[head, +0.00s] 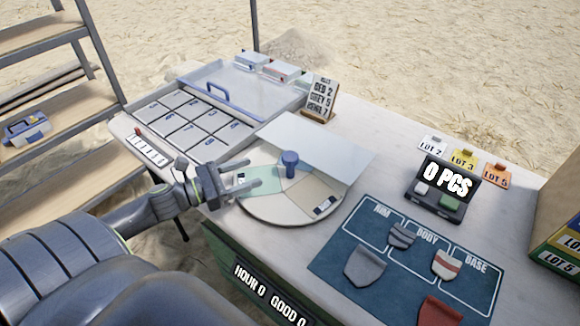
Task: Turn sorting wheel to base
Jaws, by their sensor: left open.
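The sorting wheel (262,208) is a round pale disc with coloured sectors, one green and one tan, on the table. A blue knob (289,164) stands up at its middle. A pale, see-through panel (325,147) covers the wheel's far part. My left gripper (243,176) is open at the wheel's left side, over or beside the green sector, with its fingers pointing toward the knob and apart from it. I cannot tell whether it touches the wheel. My right gripper is not in view.
A blue mat (350,265) marked RIM, BODY and BASE holds several sherds at the front right. A gridded tray (190,122) and a lidded box stand behind left. A counter (440,188) reads 0 PCS. Lot tags and a sign stand farther back. Shelves (75,105) are at left.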

